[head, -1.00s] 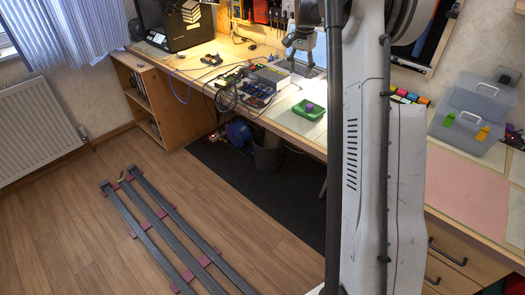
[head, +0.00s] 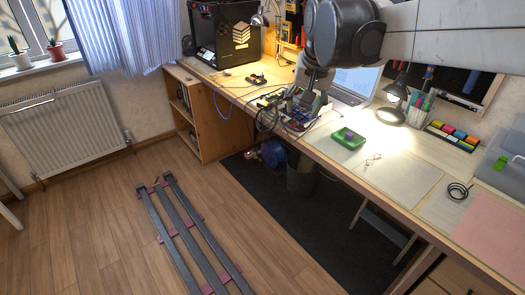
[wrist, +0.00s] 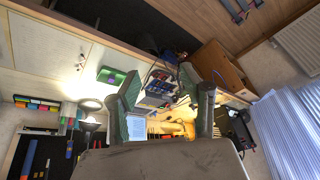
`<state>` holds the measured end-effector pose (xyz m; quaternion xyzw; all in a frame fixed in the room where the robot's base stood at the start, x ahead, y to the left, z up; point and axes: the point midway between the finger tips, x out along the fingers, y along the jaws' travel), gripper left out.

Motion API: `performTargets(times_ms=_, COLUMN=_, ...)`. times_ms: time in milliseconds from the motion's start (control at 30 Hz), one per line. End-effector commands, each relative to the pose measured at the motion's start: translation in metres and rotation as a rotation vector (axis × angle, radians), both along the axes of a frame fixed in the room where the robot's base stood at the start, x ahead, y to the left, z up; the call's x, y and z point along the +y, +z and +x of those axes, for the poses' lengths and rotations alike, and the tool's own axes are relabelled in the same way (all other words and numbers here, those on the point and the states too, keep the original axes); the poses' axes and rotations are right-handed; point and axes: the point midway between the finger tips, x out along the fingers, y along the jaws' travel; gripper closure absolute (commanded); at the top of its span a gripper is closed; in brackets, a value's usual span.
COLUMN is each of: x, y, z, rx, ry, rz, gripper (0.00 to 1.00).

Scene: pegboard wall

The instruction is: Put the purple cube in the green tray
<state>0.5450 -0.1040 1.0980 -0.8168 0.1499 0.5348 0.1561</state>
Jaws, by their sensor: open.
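The small green tray (head: 343,142) lies on the desk, right of the electronics. The purple cube (head: 350,135) appears to sit inside it. The wrist view also shows the tray (wrist: 104,74) and the purple cube (wrist: 112,79), left of my fingers. My gripper (head: 307,97) hangs above the desk, left of the tray, in front of the laptop. In the wrist view my gripper (wrist: 160,80) has its two fingers wide apart with nothing held between them. My fingers are apart from the tray and the cube.
Electronics with cables (head: 290,112) lie below and left of my gripper. A laptop (head: 350,82) and a lit lamp (head: 392,108) stand behind the tray. Coloured blocks (head: 453,134) and a black cable coil (head: 458,190) lie to the right. The pale mats in front are mostly clear.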

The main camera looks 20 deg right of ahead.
Motion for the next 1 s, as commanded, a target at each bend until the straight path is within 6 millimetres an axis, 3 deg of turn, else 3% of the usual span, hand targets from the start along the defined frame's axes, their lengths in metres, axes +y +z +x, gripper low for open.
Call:
performTargets(times_ms=300, x=0.06, y=-0.025, z=-0.088, rx=-0.092, ry=0.196, rz=-0.064, gripper=0.59)
performTargets(times_ms=600, x=0.095, y=-0.066, z=-0.156, rx=-0.175, ry=0.357, rz=-0.12, gripper=0.59)
performTargets(times_ms=800, x=0.103, y=-0.082, z=-0.174, rx=-0.202, ry=0.408, rz=-0.14, gripper=0.59)
performTargets(times_ms=1000, x=0.105, y=-0.084, z=-0.176, rx=-0.207, ry=0.414, rz=-0.143, gripper=0.59)
